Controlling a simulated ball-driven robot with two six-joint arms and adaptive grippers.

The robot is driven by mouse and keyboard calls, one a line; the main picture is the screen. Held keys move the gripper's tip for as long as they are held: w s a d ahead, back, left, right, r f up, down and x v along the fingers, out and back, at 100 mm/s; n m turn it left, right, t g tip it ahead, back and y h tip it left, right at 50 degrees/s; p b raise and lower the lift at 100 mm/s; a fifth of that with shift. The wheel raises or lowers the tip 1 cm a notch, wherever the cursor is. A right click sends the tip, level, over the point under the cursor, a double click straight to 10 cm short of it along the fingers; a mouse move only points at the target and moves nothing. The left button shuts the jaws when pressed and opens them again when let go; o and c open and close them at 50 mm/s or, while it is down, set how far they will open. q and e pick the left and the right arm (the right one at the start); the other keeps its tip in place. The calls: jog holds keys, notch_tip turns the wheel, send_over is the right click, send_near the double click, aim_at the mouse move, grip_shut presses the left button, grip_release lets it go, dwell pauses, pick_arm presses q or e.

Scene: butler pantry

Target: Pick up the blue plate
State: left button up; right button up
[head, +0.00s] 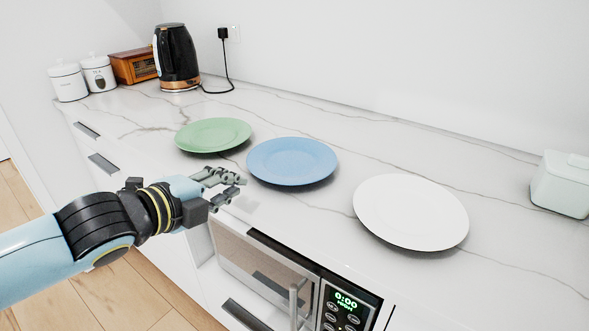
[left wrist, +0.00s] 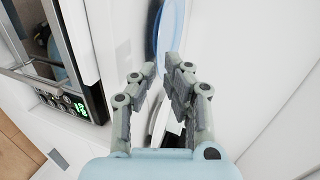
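The blue plate (head: 292,161) lies flat on the marble counter, between a green plate (head: 213,134) and a white plate (head: 411,211). My left gripper (head: 238,187) is just left of the blue plate, near the counter's front edge, apart from it in the head view. In the left wrist view my left gripper (left wrist: 160,82) has its fingers apart with nothing between them. Part of the blue plate (left wrist: 172,30) shows beyond the fingertips there. My right gripper is in neither view.
The marble counter (head: 330,215) has bare room around the plates. A kettle (head: 175,60), white canisters (head: 68,82) and a wooden box (head: 133,66) stand at the back left. A pale green container (head: 562,185) stands at the right. A microwave (head: 290,275) sits below the counter.

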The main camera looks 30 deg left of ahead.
aim_at(265, 178)
pick_arm(q)
jog(key=x, duration=0.3)
jog(key=shift+w, duration=0.1)
jog(key=shift+w+d+f, duration=0.15)
jog(key=shift+w+f, duration=0.05)
jog(key=shift+w, duration=0.3)
jog(key=x, duration=0.2)
jog(key=d+x, duration=0.1)
jog(key=shift+w+f+b, duration=0.15)
jog(key=shift+w+b, duration=0.15)
jog(key=shift+b, duration=0.05)
jog(key=shift+w+a+f, duration=0.1)
jog(key=shift+w+f, duration=0.1)
jog(key=shift+w, duration=0.15)
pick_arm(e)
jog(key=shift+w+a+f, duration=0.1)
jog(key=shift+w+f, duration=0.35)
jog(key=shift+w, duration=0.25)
pick_arm(q)
jog(key=shift+c, duration=0.2)
grip_shut()
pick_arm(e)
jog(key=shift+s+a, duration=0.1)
pick_arm(q)
jog(key=shift+r, duration=0.2)
